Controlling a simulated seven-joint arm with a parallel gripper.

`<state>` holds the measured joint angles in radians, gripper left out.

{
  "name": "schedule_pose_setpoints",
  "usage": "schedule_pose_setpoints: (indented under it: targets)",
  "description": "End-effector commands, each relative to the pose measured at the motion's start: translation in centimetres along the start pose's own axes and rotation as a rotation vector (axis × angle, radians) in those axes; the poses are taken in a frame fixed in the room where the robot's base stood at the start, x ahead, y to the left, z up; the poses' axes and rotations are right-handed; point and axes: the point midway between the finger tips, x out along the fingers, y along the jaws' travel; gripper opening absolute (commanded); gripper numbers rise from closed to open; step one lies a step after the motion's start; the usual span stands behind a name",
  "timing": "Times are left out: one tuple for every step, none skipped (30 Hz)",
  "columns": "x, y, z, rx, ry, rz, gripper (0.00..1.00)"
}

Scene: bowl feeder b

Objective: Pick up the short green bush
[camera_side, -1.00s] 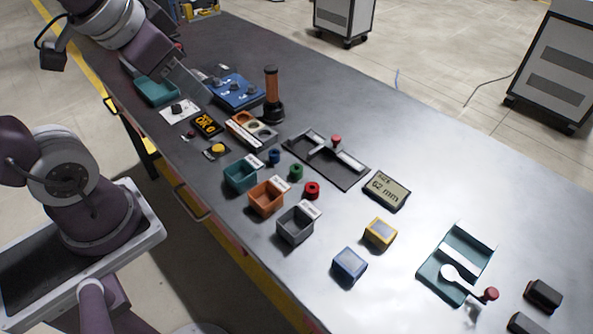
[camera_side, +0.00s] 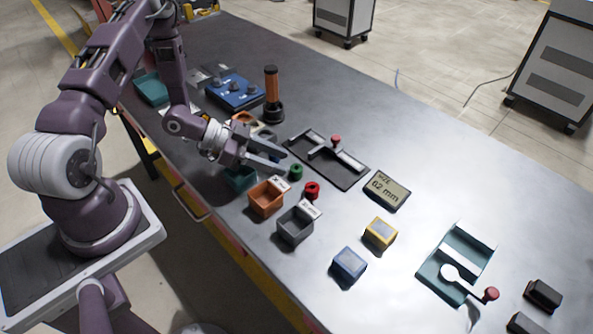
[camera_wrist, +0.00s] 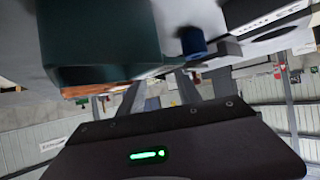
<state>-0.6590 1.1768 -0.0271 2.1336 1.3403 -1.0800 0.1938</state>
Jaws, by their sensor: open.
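The short green bush (camera_side: 295,171) is a small dark green ring-like cylinder standing on the table in the side view, between the small bins and the black gated tray. My gripper (camera_side: 281,161) is open and low over the table, just to the left of the green bush, with its fingers pointing towards it. I see no bush between the fingers. A red bush (camera_side: 312,190) stands nearer the camera. A blue bush (camera_wrist: 192,42) shows close to the fingers in the wrist view; my gripper hides it in the side view. I cannot make out the green bush in the wrist view.
A teal bin (camera_side: 238,179), an orange bin (camera_side: 266,200) and a grey bin (camera_side: 295,226) line the near edge. The black tray (camera_side: 345,181) with a red knob lies behind the bushes. A size display (camera_side: 387,189) is to the right.

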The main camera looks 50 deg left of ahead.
Motion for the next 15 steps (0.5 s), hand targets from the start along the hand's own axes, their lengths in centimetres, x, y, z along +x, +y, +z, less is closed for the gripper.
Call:
schedule_pose_setpoints:
  targets:
    - [1.0,0.1,0.1,0.000,-0.001,0.005,0.41]
    - [1.7,0.1,0.2,0.001,-0.001,0.005,0.41]
    - [2.4,0.1,0.3,0.001,-0.001,0.004,0.41]
    - [3.0,0.1,0.3,0.001,-0.001,0.004,0.41]
    - [3.4,0.0,0.2,0.001,-0.002,0.003,0.41]
    - [3.8,0.0,0.2,0.001,-0.002,0.002,0.41]
    - [4.1,0.0,0.2,0.001,-0.002,0.002,0.41]
    - [4.2,0.0,0.2,0.001,-0.002,0.002,0.41]
    - [4.3,0.0,0.2,0.000,-0.002,0.001,0.41]
    - [4.3,0.0,0.2,0.000,-0.002,0.000,0.41]
    - [4.3,0.0,0.2,0.000,-0.002,0.000,0.41]
    - [4.3,0.0,0.2,0.000,-0.002,0.000,0.41]
    - [4.3,0.0,0.2,0.000,-0.002,0.000,0.41]
    - [4.3,-0.1,0.2,0.000,-0.002,0.000,0.39]
    - [4.3,-0.1,0.2,0.000,-0.002,0.000,0.31]
